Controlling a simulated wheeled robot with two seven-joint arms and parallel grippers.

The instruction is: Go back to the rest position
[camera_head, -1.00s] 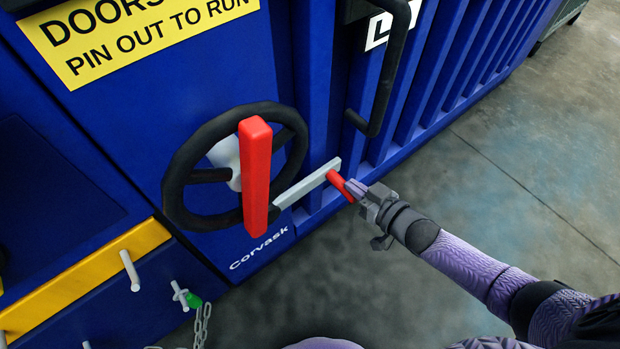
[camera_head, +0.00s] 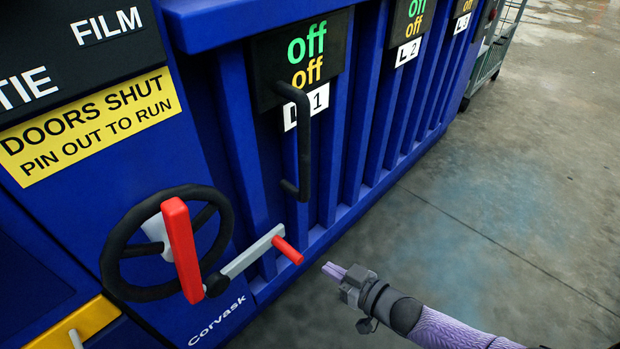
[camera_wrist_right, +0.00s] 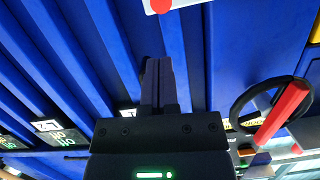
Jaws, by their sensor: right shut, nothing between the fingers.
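My right gripper (camera_head: 334,271) is shut and empty, a short gap to the right of the red crank knob (camera_head: 288,250) in the head view. Its fingers also show, closed together, in the right wrist view (camera_wrist_right: 164,75). The knob sits on the end of a grey crank arm (camera_head: 250,252) on the blue machine's front. My left gripper is not in view.
A black handwheel (camera_head: 122,230) with a red lever (camera_head: 182,250) is on the blue machine (camera_head: 70,225). A black door handle (camera_head: 304,140) stands out above the crank. A wire cage trolley (camera_head: 490,62) stands at the far end. The grey floor (camera_head: 500,190) at right is clear.

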